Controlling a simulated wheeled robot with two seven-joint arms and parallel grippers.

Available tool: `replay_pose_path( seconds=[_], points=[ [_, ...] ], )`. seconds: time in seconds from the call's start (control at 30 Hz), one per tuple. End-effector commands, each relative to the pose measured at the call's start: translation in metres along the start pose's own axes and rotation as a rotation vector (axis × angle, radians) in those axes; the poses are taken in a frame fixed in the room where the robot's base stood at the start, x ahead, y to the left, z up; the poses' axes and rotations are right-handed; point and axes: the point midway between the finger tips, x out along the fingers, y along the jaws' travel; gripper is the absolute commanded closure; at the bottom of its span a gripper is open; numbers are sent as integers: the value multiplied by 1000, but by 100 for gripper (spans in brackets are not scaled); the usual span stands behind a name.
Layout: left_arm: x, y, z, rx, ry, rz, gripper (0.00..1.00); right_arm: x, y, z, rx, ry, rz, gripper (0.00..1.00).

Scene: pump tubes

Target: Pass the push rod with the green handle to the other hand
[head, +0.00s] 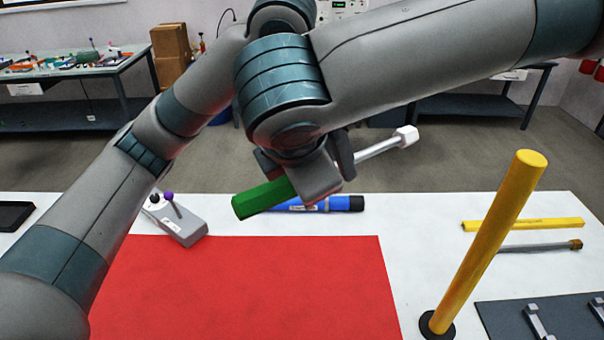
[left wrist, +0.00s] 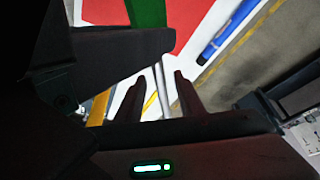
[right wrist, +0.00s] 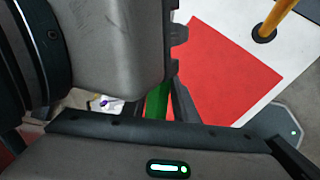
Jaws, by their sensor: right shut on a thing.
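The push rod has a green handle (head: 263,199) and a pale shaft (head: 377,150) with a white end piece (head: 405,136). It is held in the air above the table's far edge, tilted, handle low on the left. My right gripper (right wrist: 165,85) is shut on the green handle, which also shows in the right wrist view (right wrist: 157,101). My left gripper (left wrist: 158,80) is open. In the left wrist view the thin shaft (left wrist: 161,88) runs between its parted fingers. In the head view the two hands overlap and hide the middle of the rod.
A red mat (head: 255,290) covers the table's middle. A blue tube (head: 325,204) lies behind it, below the rod. A grey box with knobs (head: 178,222) stands left. At right are a yellow post (head: 485,245), a yellow bar (head: 540,224), a grey rod (head: 545,246) and a dark tray (head: 500,318).

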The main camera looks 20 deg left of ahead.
Motion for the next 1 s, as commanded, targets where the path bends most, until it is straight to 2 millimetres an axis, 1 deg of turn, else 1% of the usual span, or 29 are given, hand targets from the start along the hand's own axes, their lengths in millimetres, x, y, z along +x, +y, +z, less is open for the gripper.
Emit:
replay_pose_path(
  seconds=[0.27, 0.47, 0.57, 0.67, 1.0],
  points=[
    [0, 0, 0, 0, 0, 0, 66, 0, 0, 0, 0, -1, 1, 100],
    [-10, 0, 0, 0, 1, 0, 66, 0, 0, 0, 0, -1, 1, 100],
    [-21, 0, -1, -1, 3, -1, 66, 0, 0, 0, 0, -1, 1, 100],
    [-36, -1, -1, 1, 3, -3, 66, 0, 0, 0, 0, -1, 1, 100],
    [-94, -1, 0, 0, 2, -2, 66, 0, 0, 0, 0, -1, 1, 100]
  ],
)
